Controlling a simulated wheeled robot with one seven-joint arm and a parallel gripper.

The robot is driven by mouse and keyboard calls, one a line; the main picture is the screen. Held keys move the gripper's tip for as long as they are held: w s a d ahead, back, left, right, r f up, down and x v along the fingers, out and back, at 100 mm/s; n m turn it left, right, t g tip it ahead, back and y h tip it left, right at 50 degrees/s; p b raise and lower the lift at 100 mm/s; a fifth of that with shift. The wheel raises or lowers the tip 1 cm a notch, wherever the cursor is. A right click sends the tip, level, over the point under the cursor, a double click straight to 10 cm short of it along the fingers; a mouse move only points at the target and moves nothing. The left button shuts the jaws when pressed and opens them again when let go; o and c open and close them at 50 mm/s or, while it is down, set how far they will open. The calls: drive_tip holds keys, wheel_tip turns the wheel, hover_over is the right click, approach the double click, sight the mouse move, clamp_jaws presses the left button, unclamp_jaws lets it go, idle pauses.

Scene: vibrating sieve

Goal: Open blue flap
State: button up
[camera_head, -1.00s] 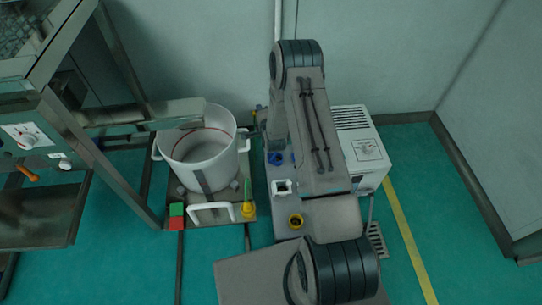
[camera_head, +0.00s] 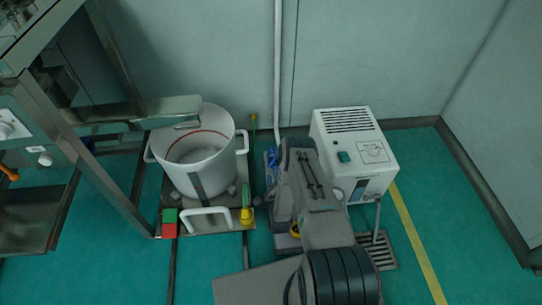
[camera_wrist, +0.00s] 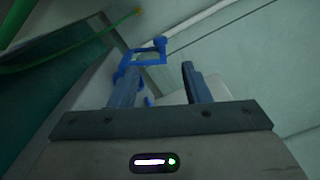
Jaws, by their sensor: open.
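The blue flap (camera_head: 271,157) shows only as a small blue part beside my arm in the head view, low near the wall. In the wrist view a blue frame-like part (camera_wrist: 148,58), which looks like the flap, lies just beyond my fingertips, nearer the left finger. My gripper (camera_wrist: 158,80) is open, with its two blue-grey fingers apart. A gap shows between the left finger and the frame's upper part; I cannot tell whether they touch lower down.
A white pot (camera_head: 205,170) stands left of my arm, with a white handle (camera_head: 207,212) in front. A yellow funnel-like piece (camera_head: 247,215) and red and green blocks (camera_head: 169,222) are nearby. A white box (camera_head: 352,150) stands right. Green floor is open at the right.

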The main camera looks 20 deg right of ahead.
sight(269, 153)
drive_tip(key=w+b, duration=0.1)
drive_tip(key=w, duration=0.3)
drive_tip(key=w+d+b, duration=0.1)
drive_tip(key=w, duration=0.3)
drive_tip(key=w+d+b, duration=0.1)
drive_tip(key=w, duration=0.3)
drive_tip(key=shift+b, duration=0.4)
